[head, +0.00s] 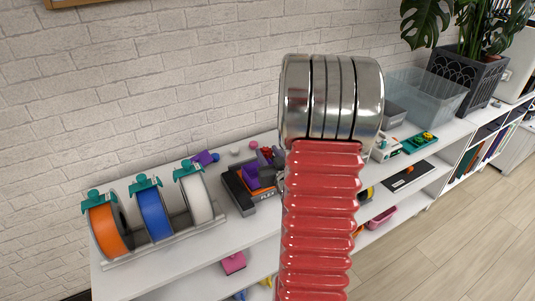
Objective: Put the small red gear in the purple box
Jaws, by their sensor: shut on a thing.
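My gripper (274,158) shows only as dark grey parts at the left edge of my large red and metal arm, which hides most of it. A small red piece (266,151), which looks like the small red gear, shows at its tip; its teeth are too small to make out. The gripper appears shut on it. Just below is a purple piece (262,174), likely the purple box, on a dark device with an orange patch (238,190). Its right side is hidden behind my arm, and I cannot tell how far the gear is above it.
A rack with orange (107,232), blue (155,214) and white (196,199) spools stands left on the white shelf (165,274). Clear bins (430,92) and a planter (468,78) stand right.

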